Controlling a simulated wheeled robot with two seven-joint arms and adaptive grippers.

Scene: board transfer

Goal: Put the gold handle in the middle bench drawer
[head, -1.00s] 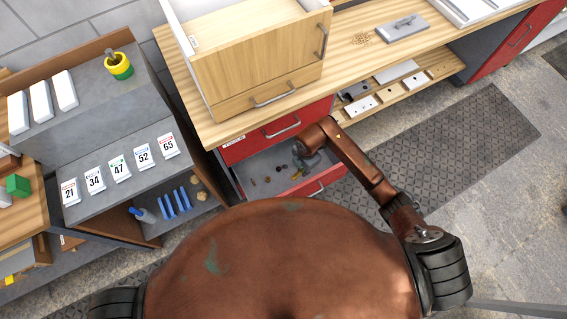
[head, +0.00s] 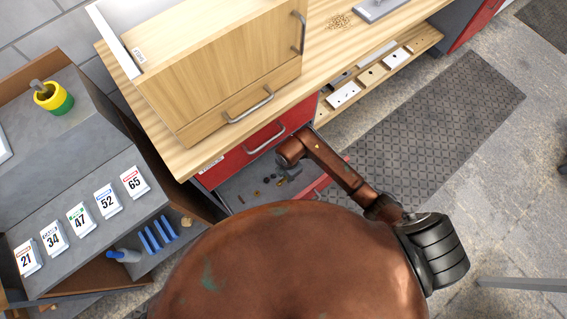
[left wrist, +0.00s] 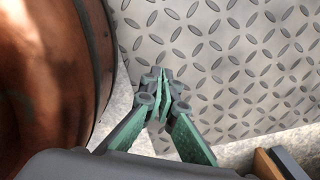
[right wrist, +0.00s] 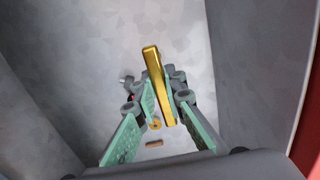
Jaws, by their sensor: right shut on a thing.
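The gold handle (right wrist: 155,82) is a gold bar between the fingers of my right gripper (right wrist: 163,90), which is shut on it in the right wrist view. In the head view my right gripper (head: 286,177) is inside or just above an open bench drawer (head: 236,190), which has a grey inside and a red front. The handle cannot be made out in the head view. Below the handle is the grey drawer floor. My left gripper (left wrist: 164,92) is shut and empty above the patterned floor mat, and it is not in the head view.
Small loose parts (head: 267,182) lie in the drawer, including a brown piece (right wrist: 155,143). A closed red drawer (head: 250,150) sits above it, under the wooden bench top (head: 180,145). A grey shelf unit (head: 95,150) with number cards stands at the left.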

